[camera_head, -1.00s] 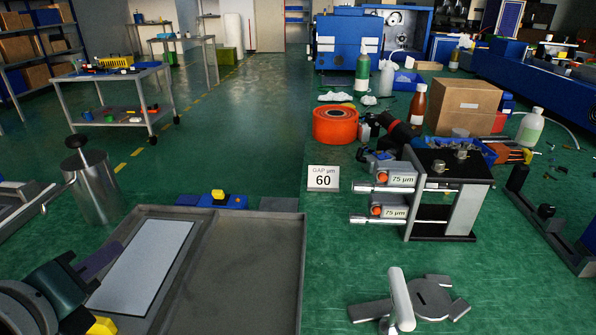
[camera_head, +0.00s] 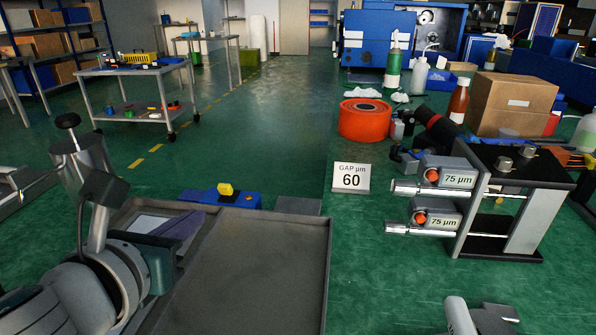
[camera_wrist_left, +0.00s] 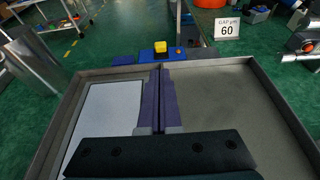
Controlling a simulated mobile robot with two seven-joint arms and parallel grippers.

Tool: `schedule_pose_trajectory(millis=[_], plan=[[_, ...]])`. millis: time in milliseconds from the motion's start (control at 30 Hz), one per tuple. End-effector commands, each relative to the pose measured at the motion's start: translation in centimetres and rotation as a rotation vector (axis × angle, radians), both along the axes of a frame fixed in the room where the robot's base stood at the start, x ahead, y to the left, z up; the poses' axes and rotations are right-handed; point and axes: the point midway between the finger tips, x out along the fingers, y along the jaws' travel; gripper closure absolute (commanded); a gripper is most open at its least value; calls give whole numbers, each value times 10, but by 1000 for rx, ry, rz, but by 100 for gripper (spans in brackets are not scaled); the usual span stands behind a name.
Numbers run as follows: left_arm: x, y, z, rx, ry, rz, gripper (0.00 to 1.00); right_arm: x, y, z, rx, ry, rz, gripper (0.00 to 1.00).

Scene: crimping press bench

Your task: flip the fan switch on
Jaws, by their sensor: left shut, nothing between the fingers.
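A small blue unit with a yellow block on top (camera_head: 226,189) stands just beyond the tray's far edge; it also shows in the left wrist view (camera_wrist_left: 180,52). I cannot tell for sure that this is the fan switch, nor its on or off state. My left gripper (camera_head: 198,218) has purple fingers and is over the left part of the tray, nearer to me than the blue unit and apart from it. In the left wrist view its fingers (camera_wrist_left: 160,72) lie together, empty, pointing toward the blue unit.
The grey tray (camera_head: 262,270) has a raised rim and holds a pale sheet (camera_wrist_left: 102,115). A metal cylinder (camera_head: 82,165) stands left of it. A "GAP 60" card (camera_head: 350,178), an orange roll (camera_head: 365,120) and a two-gauge fixture (camera_head: 515,200) are to the right.

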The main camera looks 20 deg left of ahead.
Motion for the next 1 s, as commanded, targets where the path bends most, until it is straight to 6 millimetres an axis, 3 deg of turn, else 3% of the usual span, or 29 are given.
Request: schedule_pose_trajectory(millis=[200, 400, 1000], plan=[[39, 10, -16, 1, -2, 2, 100, 0, 0, -13, 0, -1, 0, 50], [64, 15, -24, 0, -2, 1, 100, 0, 0, -20, 0, -2, 0, 50], [72, 18, -23, -1, 6, 0, 100, 1, 0, -17, 0, -3, 0, 50]])
